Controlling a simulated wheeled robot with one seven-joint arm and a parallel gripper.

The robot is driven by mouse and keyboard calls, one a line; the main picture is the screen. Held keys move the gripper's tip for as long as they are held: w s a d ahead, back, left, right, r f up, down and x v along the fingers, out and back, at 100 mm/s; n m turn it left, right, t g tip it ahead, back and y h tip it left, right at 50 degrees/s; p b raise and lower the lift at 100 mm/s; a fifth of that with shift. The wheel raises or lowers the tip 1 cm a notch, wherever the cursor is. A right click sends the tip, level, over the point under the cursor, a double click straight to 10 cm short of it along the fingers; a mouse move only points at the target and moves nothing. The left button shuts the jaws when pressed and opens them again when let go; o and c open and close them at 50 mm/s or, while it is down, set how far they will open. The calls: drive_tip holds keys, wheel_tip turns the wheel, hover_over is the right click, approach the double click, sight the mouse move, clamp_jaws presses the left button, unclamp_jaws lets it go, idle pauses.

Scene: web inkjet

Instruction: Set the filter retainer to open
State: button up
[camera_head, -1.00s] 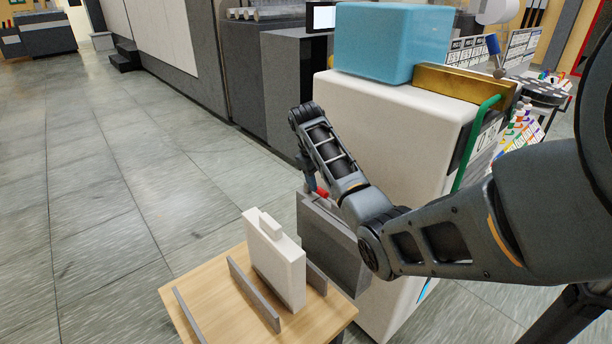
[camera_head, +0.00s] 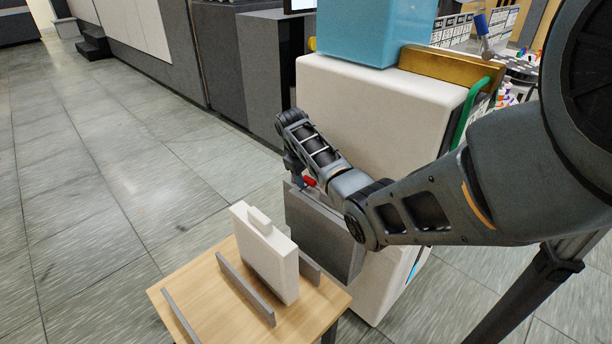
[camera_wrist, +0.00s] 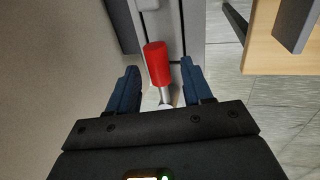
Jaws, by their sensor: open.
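The filter retainer shows as a lever with a red grip (camera_wrist: 157,64) and a short metal stem, on top of a grey housing (camera_head: 322,235) fixed to the side of the white machine. The red grip also shows in the head view (camera_head: 310,182), beside my gripper. My gripper (camera_wrist: 161,75) is open, with its two blue fingers on either side of the lever. The red grip lies between and just beyond the fingertips; I cannot tell whether a finger touches it. In the head view my gripper (camera_head: 298,178) points down at the housing's top and is partly hidden by my arm.
A wooden table (camera_head: 205,300) stands left of the housing, with a white filter cartridge (camera_head: 265,255) upright between grey rails. The white machine (camera_head: 385,115) is close on the right, with a blue box (camera_head: 375,30) on top. Open floor lies left.

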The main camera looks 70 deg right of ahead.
clamp_jaws()
idle(0.5)
